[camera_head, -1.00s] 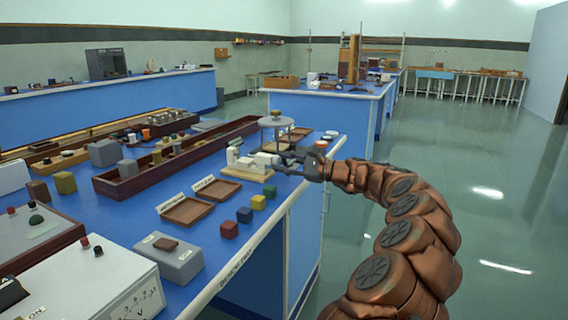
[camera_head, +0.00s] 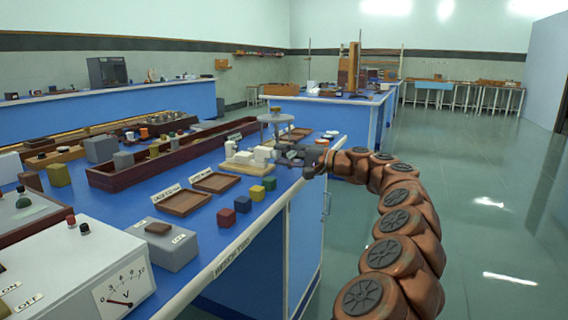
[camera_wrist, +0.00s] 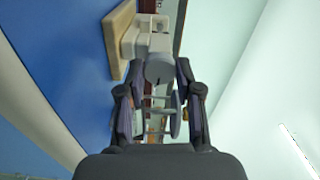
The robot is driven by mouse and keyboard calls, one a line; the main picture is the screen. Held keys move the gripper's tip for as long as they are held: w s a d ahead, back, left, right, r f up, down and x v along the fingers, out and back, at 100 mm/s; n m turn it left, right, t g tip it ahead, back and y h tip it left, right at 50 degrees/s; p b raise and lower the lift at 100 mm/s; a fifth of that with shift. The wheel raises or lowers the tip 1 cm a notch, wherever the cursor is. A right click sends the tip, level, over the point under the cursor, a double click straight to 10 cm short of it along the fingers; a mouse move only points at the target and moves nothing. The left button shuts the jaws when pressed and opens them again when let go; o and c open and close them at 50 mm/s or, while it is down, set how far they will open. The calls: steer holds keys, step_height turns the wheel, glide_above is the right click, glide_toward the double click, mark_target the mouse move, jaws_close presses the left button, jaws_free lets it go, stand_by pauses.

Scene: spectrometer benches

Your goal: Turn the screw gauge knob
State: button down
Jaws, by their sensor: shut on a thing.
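The screw gauge (camera_head: 256,156) is a pale, blocky device on a tan wooden base (camera_head: 236,170) near the right edge of the blue bench. It also shows in the wrist view (camera_wrist: 152,42), with its grey round knob end (camera_wrist: 159,72) facing me. My gripper (camera_head: 284,153) reaches in from the right at the knob end. In the wrist view my gripper's two fingers (camera_wrist: 157,88) stand on either side of the knob and are shut on it. The exact contact of the fingertips is small and partly hidden by the fingers.
A round grey stand (camera_head: 275,118) is close behind the gauge. Two shallow brown trays (camera_head: 183,203) and several coloured cubes (camera_head: 242,204) lie in front. A long dark red wooden trough (camera_head: 125,178) is to the left. The floor to the right is clear.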

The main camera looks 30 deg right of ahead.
steer(key=n+b, duration=0.4)
steer(key=n, duration=0.1)
steer(key=shift+f+n, duration=0.2)
steer(key=shift+n, duration=0.1)
steer(key=n+b, duration=0.2)
steer(key=n, duration=0.1)
steer(key=shift+n, duration=0.3)
steer(key=n+b, duration=0.2)
steer(key=n, duration=0.2)
steer(key=shift+n, duration=0.3)
steer(key=n+b, duration=0.1)
steer(key=n, duration=0.4)
steer(key=shift+r, duration=0.15)
steer(key=shift+b, duration=0.3)
steer(key=c, duration=0.8)
jaws_free()
steer(key=shift+o, duration=0.2)
